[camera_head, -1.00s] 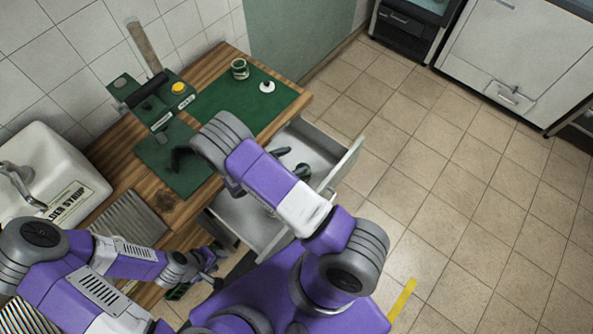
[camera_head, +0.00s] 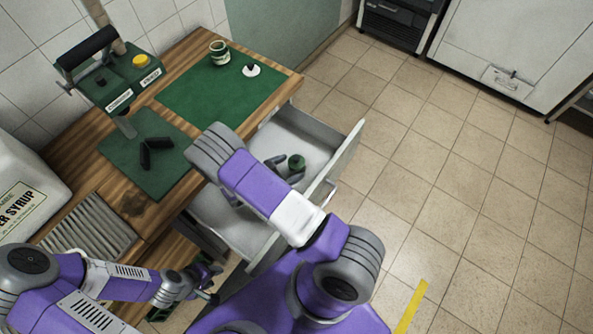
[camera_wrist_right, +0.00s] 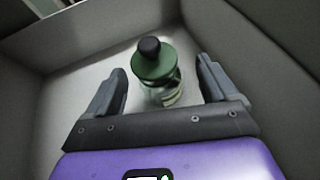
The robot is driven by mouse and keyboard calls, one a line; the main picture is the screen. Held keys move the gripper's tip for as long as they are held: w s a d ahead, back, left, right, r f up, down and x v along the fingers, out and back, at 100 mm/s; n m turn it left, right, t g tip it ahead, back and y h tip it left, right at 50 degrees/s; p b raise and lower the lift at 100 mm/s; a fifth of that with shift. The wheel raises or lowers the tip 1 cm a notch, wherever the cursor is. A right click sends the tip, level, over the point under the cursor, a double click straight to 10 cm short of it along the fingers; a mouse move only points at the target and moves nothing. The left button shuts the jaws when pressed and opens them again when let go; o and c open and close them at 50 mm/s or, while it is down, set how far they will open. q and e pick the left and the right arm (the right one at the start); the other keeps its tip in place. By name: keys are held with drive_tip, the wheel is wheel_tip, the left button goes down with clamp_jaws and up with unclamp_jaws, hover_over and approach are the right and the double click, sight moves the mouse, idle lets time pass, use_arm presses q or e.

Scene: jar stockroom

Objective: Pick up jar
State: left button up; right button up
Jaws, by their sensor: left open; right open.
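A glass jar with a green lid and black knob (camera_wrist_right: 158,75) stands upright in the open drawer. In the head view its green top (camera_head: 297,162) shows beside my right gripper's fingers. My right gripper (camera_wrist_right: 162,90) is open, with a finger on each side of the jar and a visible gap to both. In the head view my right gripper (camera_head: 285,170) reaches down into the drawer, partly hidden by its own arm. My left gripper (camera_head: 205,283) is open and empty, low in front of the cabinet, away from the jar.
The drawer (camera_head: 343,160) has raised walls around the jar. On the counter's green mat (camera_head: 205,95) stand an open jar (camera_head: 219,53) and a white lid with a dark knob (camera_head: 251,70). A lever press (camera_head: 120,80) and syrup container (camera_head: 25,195) stand left.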

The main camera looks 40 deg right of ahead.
sight(296, 163)
drive_tip(key=x, duration=0.1)
drive_tip(key=b+x, duration=0.1)
drive_tip(key=x, duration=0.3)
drive_tip(key=shift+w, duration=0.35)
drive_tip(key=c, duration=1.1)
